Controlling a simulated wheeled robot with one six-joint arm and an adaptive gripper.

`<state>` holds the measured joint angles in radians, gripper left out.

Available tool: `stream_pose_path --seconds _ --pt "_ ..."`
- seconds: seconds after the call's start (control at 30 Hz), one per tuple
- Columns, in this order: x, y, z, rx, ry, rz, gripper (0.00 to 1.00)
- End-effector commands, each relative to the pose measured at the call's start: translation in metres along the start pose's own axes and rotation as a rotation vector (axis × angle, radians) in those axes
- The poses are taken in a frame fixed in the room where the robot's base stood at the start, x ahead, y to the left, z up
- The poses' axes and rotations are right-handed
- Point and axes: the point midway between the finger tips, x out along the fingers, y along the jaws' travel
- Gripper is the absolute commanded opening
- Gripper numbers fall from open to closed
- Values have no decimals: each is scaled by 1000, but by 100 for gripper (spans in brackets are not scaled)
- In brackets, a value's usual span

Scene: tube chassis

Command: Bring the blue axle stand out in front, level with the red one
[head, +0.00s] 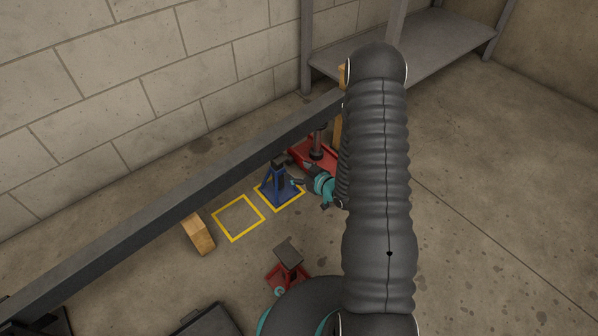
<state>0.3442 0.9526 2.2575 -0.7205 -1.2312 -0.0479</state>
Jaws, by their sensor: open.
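The blue axle stand (278,188) stands upright on the floor, at a yellow-outlined square and close to the long grey tube. My gripper (297,182), dark with teal parts, is just right of the blue stand with its fingers pointing at it. It is open; whether a finger touches the stand I cannot tell. A red stand with a dark top plate (288,255) is nearer to me, below the blue one in the picture. My arm partly hides its base.
The grey chassis tube (180,202) runs diagonally behind the blue stand. A second yellow square (238,236) is empty, with a wooden block (199,234) to its left. A red jack-like object (314,155) lies behind my gripper. A grey shelf (425,50) stands at the back.

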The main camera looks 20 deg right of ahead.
Motion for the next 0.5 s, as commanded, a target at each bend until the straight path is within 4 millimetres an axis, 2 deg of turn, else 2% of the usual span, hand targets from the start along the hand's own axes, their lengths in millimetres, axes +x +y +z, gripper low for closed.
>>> stream_pose_path --seconds 0.27,0.5 --pt "3 0 0 -1 -1 0 71" --pt "30 -1 0 -2 -1 -2 71"
